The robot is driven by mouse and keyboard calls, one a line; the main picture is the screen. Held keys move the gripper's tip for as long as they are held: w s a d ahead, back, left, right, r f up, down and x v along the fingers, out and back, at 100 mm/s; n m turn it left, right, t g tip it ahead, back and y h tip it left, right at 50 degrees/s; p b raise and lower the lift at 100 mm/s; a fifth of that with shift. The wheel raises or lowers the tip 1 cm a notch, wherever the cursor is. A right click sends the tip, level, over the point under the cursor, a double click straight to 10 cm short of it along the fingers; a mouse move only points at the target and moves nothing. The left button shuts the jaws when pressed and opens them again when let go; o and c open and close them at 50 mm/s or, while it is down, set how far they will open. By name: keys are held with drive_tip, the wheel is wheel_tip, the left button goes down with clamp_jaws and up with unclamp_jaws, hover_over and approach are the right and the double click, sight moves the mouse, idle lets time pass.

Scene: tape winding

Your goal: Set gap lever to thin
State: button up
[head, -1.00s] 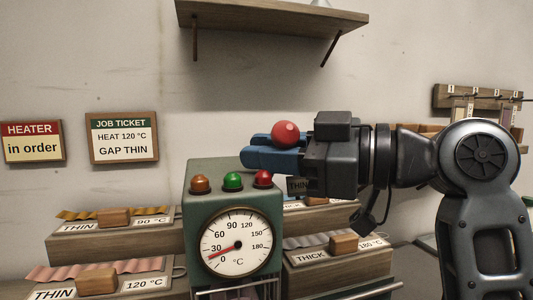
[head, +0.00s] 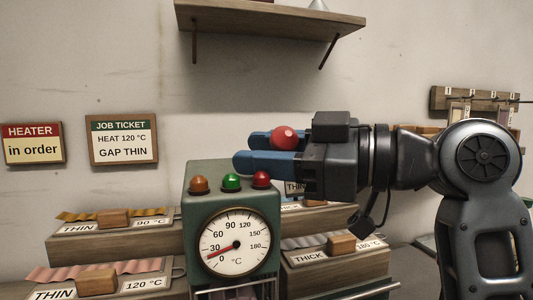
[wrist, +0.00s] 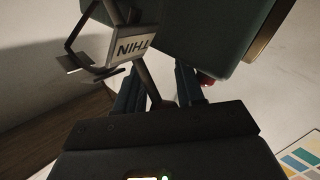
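The green machine (head: 200,240) carries a dial gauge (head: 236,243) and three lamps. A red ball (head: 284,139), which looks like the lever's knob, shows at my gripper's blue fingers. My gripper (head: 262,151) points left above the machine's right side, its fingers apart. In the wrist view a dark rod (wrist: 145,75), apparently the gap lever, runs between the two fingers (wrist: 160,88) with space around it. A THIN plate (wrist: 137,47) is beside the rod; it also shows partly hidden below the gripper (head: 296,188). The lever's exact setting cannot be told.
A job ticket (head: 123,139) reads HEAT 120 °C, GAP THIN. A heater sign (head: 32,144) reads in order. Stepped wooden stands (head: 80,250) with labelled tape strips flank the machine. A shelf (head: 265,20) hangs above.

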drive_tip(key=shift+w+d, duration=0.1)
drive_tip(key=v, duration=0.7)
drive_tip(key=shift+d, duration=0.35)
drive_tip(key=shift+c, duration=0.5)
